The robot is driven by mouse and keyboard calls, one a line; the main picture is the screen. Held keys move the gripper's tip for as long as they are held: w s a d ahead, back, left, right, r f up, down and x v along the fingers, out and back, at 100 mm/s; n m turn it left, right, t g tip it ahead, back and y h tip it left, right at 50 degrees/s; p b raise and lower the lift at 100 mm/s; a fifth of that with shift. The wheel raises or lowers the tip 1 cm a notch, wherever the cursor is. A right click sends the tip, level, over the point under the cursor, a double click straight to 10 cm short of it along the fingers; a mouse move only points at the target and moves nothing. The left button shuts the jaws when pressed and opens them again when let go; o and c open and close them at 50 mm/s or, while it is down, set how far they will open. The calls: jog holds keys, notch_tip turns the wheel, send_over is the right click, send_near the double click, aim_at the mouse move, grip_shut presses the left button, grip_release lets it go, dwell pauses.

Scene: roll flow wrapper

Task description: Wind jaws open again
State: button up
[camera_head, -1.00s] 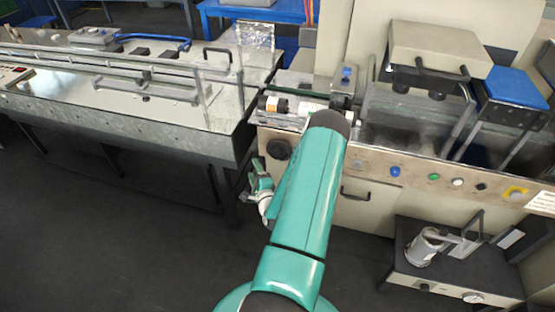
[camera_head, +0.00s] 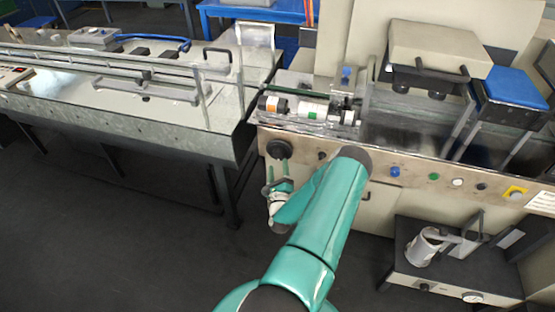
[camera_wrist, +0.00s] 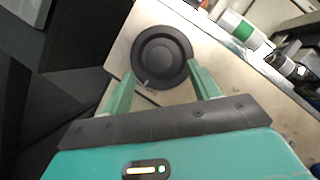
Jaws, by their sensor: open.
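A round black knob (camera_head: 279,149) is on the beige front panel, at its left end. In the wrist view the knob (camera_wrist: 161,57) faces me, with its dark centre showing. My gripper (camera_wrist: 160,72) is open, one green finger at the lower left of the knob and the other at its lower right. The knob lies ahead of and between the fingertips; contact is not clear. In the head view my gripper (camera_head: 280,170) is just below the knob. I cannot tell which machine parts are the jaws.
Above the panel lie a black roll with an orange label (camera_head: 274,105) and a white roll with a green label (camera_head: 312,112). Blue, green and white buttons (camera_head: 434,177) line the panel. A metal conveyor table (camera_head: 150,135) stands left; a low black-topped unit (camera_head: 455,272) stands lower right.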

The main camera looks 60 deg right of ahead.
aim_at(277, 155)
jog(key=shift+x, duration=2.3)
jog(key=c, duration=1)
